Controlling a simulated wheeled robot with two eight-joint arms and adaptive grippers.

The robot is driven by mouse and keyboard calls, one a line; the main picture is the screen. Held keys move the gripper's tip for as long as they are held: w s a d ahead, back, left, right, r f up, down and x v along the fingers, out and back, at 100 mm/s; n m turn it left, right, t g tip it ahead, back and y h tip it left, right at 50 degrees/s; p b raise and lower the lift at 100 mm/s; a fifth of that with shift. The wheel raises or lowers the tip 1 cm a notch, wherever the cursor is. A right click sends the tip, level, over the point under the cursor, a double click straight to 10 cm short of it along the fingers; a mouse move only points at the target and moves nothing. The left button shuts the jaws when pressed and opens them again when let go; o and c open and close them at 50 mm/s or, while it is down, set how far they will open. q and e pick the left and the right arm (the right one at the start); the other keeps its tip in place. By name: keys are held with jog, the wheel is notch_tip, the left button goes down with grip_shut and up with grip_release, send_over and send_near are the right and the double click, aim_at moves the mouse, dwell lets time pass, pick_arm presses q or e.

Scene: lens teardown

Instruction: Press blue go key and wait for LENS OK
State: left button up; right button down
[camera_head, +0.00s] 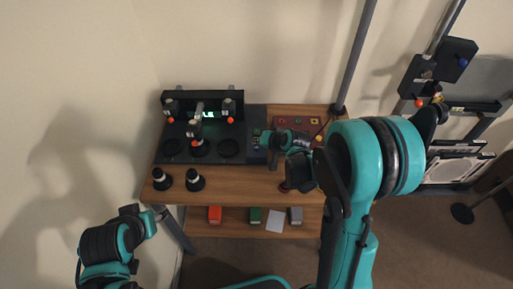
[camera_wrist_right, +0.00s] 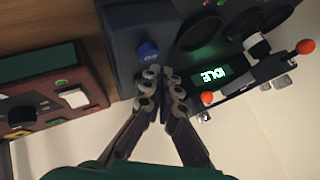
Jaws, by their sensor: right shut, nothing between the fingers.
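The blue go key (camera_wrist_right: 147,50) shows in the right wrist view on a dark panel, its label upside down. My right gripper (camera_wrist_right: 160,72) is shut and empty, with its fingertips right at the near edge of the key; I cannot tell whether they touch it. My left gripper's fingers are not visible.
A red control box (camera_wrist_right: 45,100) with knobs stands beside the key's panel. Orange-tipped levers (camera_wrist_right: 304,46) stand by the display. Two black-and-white cylinders (camera_head: 194,180) stand at the wooden table's (camera_head: 235,182) front left. Small coloured boxes (camera_head: 214,214) sit on the lower shelf.

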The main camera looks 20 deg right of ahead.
aim_at(258, 148)
jog(key=shift+f, duration=0.35)
jog(key=shift+f+b, duration=0.4)
jog(key=shift+b, duration=0.25)
jog(key=shift+r, duration=0.1)
dwell(0.5)
jog(key=shift+r+p, duration=0.6)
jog(key=shift+r, duration=0.15)
notch_tip(258, 148, up, 5)
jog(key=p, duration=0.4)
jog(key=shift+r, duration=0.1)
dwell(0.6)
